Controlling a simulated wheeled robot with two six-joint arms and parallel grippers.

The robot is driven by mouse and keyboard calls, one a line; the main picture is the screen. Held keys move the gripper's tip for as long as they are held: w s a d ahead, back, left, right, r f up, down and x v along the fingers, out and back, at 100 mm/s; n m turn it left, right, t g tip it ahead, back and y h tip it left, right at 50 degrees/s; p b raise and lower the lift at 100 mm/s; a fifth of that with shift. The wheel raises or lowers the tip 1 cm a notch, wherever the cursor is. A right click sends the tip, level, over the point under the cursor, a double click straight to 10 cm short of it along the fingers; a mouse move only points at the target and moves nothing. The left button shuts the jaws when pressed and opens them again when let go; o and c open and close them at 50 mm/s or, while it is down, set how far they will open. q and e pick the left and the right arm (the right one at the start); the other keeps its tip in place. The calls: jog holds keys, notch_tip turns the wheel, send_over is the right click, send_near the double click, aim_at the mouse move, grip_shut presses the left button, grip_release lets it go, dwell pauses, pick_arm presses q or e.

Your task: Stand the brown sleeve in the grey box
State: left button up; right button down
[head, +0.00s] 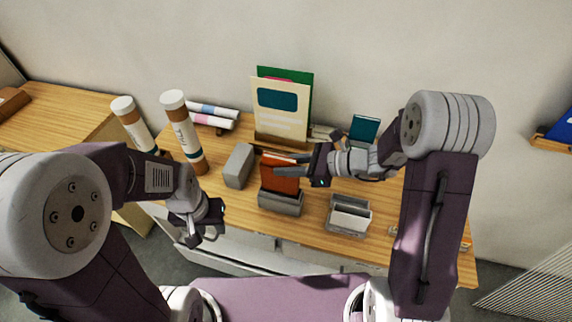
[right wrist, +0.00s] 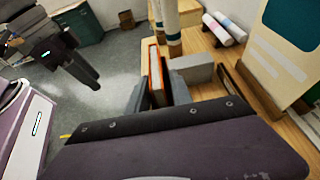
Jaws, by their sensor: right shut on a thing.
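The brown sleeve (head: 280,177), orange-brown with a pale edge, is upright at the middle of the table. My right gripper (head: 287,165) reaches in from the right and is shut on its upper part. The sleeve also shows edge-on between the fingers in the right wrist view (right wrist: 156,76). The grey box (head: 281,204) is directly below the sleeve. The sleeve's lower edge meets the box's top and its bottom is hidden, so I cannot tell how deep it sits. My left gripper (head: 205,226) is open and empty in front of the table, to the left.
A grey block (head: 239,166) stands left of the sleeve. A grey holder with white cards (head: 349,218) is to the right. Two brown-and-white tubes (head: 184,133) stand at the left. Rolls (head: 212,116) and upright boards (head: 281,110) are at the back.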

aim_at(286, 186)
jog(key=shift+f+b, duration=2.15)
jog(key=shift+f, duration=0.3)
jog(key=shift+f, duration=0.1)
jog(key=shift+f+b, duration=2.25)
jog(key=shift+f, duration=0.15)
jog(key=c, duration=1.1)
grip_release()
jog(key=shift+o, duration=0.2)
jog(key=v, duration=0.9)
jog(key=shift+r, duration=0.15)
